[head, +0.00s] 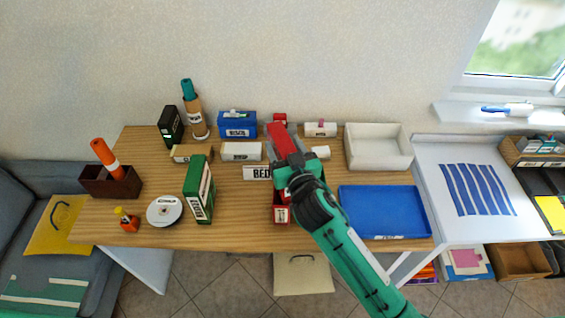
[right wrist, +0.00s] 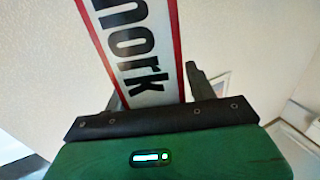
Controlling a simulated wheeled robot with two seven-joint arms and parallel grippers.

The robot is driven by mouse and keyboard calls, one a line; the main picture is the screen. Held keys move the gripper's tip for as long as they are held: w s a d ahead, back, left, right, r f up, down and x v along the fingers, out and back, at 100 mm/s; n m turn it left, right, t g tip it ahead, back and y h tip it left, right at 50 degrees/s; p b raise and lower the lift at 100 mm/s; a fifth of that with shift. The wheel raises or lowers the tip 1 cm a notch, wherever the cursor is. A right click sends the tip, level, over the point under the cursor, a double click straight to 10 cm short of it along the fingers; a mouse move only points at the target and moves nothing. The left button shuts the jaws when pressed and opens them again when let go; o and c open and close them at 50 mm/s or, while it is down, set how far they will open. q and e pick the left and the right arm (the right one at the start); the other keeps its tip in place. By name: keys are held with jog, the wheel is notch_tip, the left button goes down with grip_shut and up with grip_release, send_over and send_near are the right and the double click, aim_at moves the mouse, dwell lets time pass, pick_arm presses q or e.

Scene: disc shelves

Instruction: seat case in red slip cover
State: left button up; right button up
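My right gripper (head: 288,156) is over the middle of the table, its arm coming in from the lower right. It is shut on a case (head: 279,136) that shows red from above. In the right wrist view the case (right wrist: 140,45) has a white face with red edges and black letters reading "mork", and stands tilted between the fingers (right wrist: 158,92). A red box with a white label, which looks like the red slip cover (head: 283,214), sits on the table below the gripper, partly hidden by my arm. My left gripper is not in view.
A blue tray (head: 385,213) lies right of the arm, with a white bin (head: 379,147) behind it. A green box (head: 199,189), a disc (head: 164,211) and a small orange bottle (head: 127,221) stand left. A blue box (head: 237,125) and white boxes (head: 240,151) are at the back.

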grip_shut()
jog(key=shift+r, duration=0.1)
